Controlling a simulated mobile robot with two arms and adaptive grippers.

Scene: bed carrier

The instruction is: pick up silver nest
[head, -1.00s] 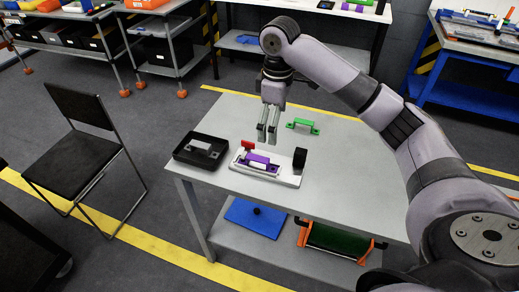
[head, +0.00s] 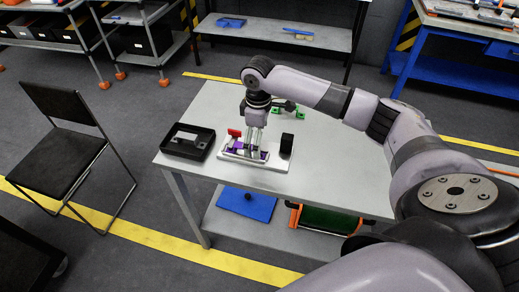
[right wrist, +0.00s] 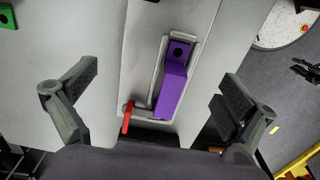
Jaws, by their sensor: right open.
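A pale silver-grey nest (right wrist: 152,90) with a raised rim sits on a long light plate (head: 276,163) on the table. A purple bridge-shaped part (right wrist: 174,82) lies in it, with a dark hole at one end. A red clamp lever (right wrist: 127,118) stands at the nest's near left corner in the right wrist view; the lever also shows in the head view (head: 234,133). My right gripper (head: 253,152) points down over the nest and partly hides it. Its fingers are open, one on each side of the nest in the right wrist view. My left gripper is out of view.
A black tray (head: 173,150) stands left of the plate. A green part (head: 300,113) lies behind my right gripper. The table's right part (head: 335,160) is clear.

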